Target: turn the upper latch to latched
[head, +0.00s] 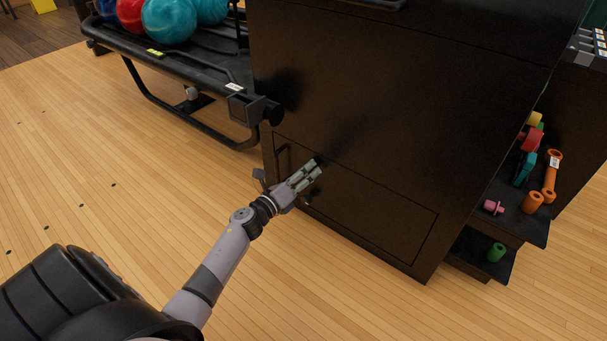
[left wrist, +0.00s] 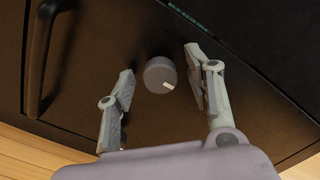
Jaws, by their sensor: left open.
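A round dark grey knob latch (left wrist: 160,76) with a white pointer mark sits on the dark cabinet panel (head: 375,205). In the left wrist view, the pointer is toward the knob's lower right. My left gripper (head: 316,167) is at the panel's upper left part, to the right of the handle. In the left wrist view, its two fingers (left wrist: 160,64) are spread on either side of the knob, with gaps on both sides. In the head view the gripper hides the knob. I cannot tell from the pictures whether this is the upper latch. My right gripper is not in view.
A dark bar handle (head: 283,158) stands out from the panel's left side; it also shows in the left wrist view (left wrist: 38,55). A ball rack (head: 190,65) with several balls is at the upper left. Shelves (head: 520,220) with small coloured items are at the right. The wooden floor (head: 90,150) is clear.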

